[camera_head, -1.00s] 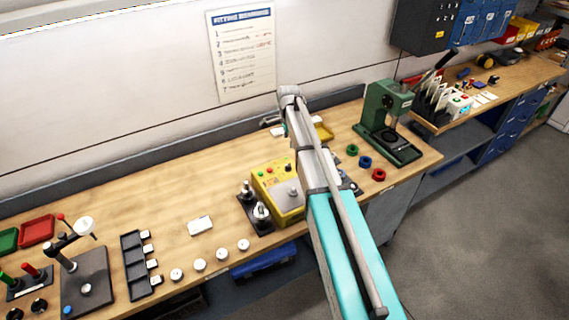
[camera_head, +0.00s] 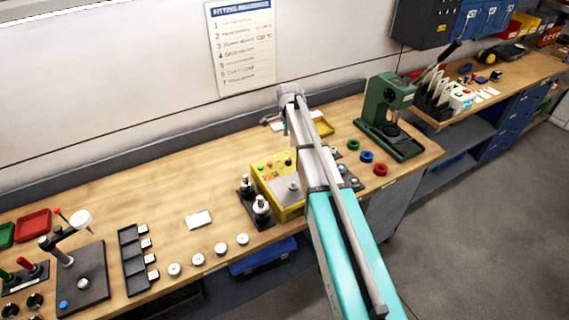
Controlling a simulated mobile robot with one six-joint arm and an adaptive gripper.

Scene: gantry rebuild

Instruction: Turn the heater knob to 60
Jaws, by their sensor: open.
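A yellow box (camera_head: 266,183) with small colored buttons and a grey plate on top stands mid-bench. It looks like the heater, but no label confirms this. A small dark round spot (camera_head: 289,162) on its panel, near my arm, may be the knob. No scale or number can be read. My arm reaches up from the bottom right, bends near the wall and covers the box's right side. My gripper cannot be made out; it seems hidden behind the arm.
A black stand with metal posts (camera_head: 261,207) stands left of the box. A green press (camera_head: 387,105) and green, blue and red rings (camera_head: 367,156) are right of my arm. The bench behind the card is clear.

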